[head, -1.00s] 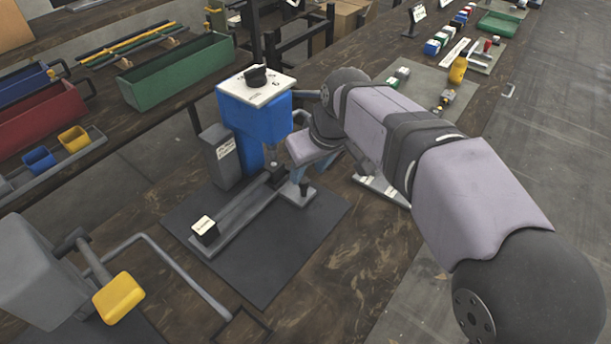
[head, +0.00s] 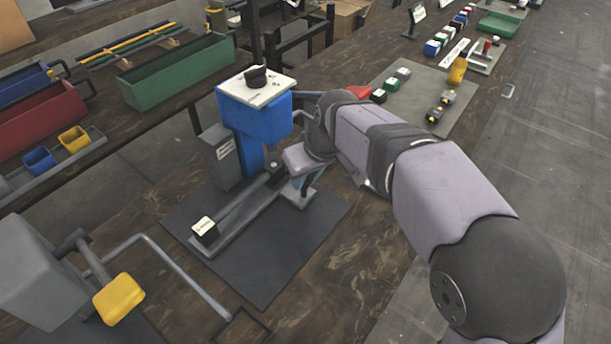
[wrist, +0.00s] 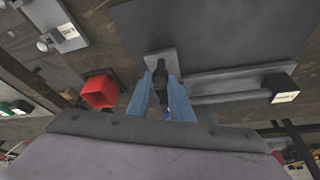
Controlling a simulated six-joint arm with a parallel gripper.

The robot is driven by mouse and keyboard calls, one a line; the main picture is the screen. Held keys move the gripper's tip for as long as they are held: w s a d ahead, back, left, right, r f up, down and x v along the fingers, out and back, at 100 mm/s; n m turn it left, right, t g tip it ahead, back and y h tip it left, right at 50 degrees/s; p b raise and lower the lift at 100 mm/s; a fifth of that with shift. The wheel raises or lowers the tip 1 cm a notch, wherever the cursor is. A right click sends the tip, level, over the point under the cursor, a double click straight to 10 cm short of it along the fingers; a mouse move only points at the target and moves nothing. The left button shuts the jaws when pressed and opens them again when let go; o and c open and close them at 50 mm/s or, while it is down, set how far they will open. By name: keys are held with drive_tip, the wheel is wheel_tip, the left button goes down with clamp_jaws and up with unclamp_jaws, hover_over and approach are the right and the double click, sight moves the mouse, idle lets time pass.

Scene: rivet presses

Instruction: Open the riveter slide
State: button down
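The riveter (head: 255,115) is a blue press with a white top plate, standing on a dark mat. Its slide rail (head: 238,212) runs from below the press head towards a black end block (head: 205,231) with a white label; the rail also shows in the wrist view (wrist: 225,82). My gripper (head: 300,186) is low at the right end of the slide, fingers pointing down. In the wrist view, its blue fingers (wrist: 161,78) stand apart, one on each side of a dark upright handle (wrist: 160,68) on a grey plate. Contact with the handle cannot be told.
A grey press with a yellow pad (head: 118,297) stands at the lower left, beside a bent grey bar (head: 165,262). A red part (wrist: 100,91) lies near my gripper in the wrist view. The dark mat (head: 265,270) is clear in front of the slide.

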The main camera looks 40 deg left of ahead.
drive_tip(key=d+b, duration=0.4)
drive_tip(key=d, duration=0.9)
drive_tip(key=shift+d, duration=0.1)
drive_tip(key=c, duration=1.6)
unclamp_jaws()
drive_tip(key=shift+r, duration=0.1)
drive_tip(key=shift+v, duration=3.6)
